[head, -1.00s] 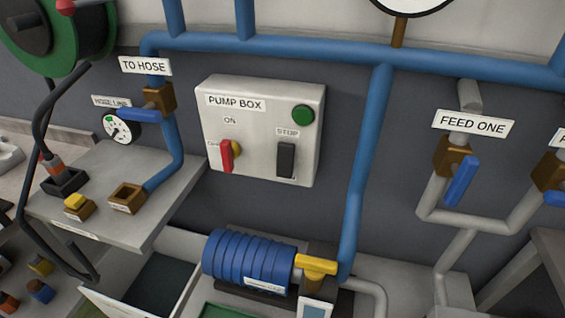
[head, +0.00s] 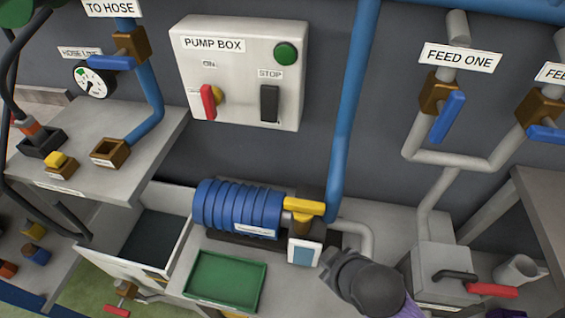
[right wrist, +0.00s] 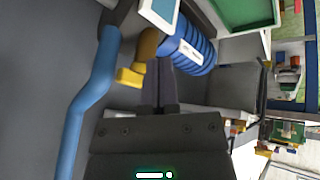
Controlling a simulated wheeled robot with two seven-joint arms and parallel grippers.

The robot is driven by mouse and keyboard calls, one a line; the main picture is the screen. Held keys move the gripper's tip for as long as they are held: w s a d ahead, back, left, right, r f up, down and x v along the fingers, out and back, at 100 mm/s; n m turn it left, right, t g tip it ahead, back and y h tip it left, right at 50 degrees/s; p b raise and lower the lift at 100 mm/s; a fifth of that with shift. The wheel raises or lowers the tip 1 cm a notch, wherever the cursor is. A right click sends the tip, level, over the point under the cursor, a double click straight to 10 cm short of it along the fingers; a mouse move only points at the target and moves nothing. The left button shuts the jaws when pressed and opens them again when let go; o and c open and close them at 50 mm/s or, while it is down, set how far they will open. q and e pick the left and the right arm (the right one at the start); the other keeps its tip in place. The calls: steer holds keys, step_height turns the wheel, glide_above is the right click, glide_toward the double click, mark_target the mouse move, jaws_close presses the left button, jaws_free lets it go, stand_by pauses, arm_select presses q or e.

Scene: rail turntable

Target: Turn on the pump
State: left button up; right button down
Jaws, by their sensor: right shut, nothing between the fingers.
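The white pump box (head: 240,95) hangs on the grey wall. On it are a red lever (head: 208,102) with a yellow part under the ON label, a black switch (head: 269,104) under the STOP label, and a green round button or lamp (head: 286,53). The blue ribbed pump (head: 237,209) sits below, with a yellow valve handle (head: 304,206) at its right end; pump (right wrist: 188,50) and handle (right wrist: 130,77) also show in the right wrist view. My right gripper (head: 334,264) is shut and empty, low and right of the pump, apart from the pump box. My left gripper is out of view.
A blue pipe (head: 350,125) rises right of the box. Feed valves with blue handles (head: 447,117) and a red-handled lever (head: 490,290) are on the right. The space before the box is clear.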

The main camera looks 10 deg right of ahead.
steer(key=w+a+r+n+t+y, duration=0.1)
steer(key=w+r+n+t+y, duration=0.1)
steer(key=w+r+n+t, duration=0.2)
steer(key=w+a+r+n+t+y, duration=0.2)
steer(key=w+r+n+t, duration=0.3)
steer(key=w+r+n, duration=0.3)
step_height(320, 180, up, 4)
steer(key=shift+w+f+n+y, duration=0.3)
steer(key=shift+n+y, duration=0.3)
steer(key=shift+n, duration=0.6)
steer(key=shift+w, duration=0.1)
steer(key=b, duration=0.2)
glide_toward(263, 114)
steer(key=w+a, duration=0.2)
steer(key=a, duration=0.2)
steer(key=w, duration=0.1)
steer(key=w+d+b, duration=0.1)
steer(key=w+d, duration=0.1)
steer(key=w, duration=0.1)
steer(key=shift+f+b, duration=0.3)
steer(key=shift+f, duration=0.1)
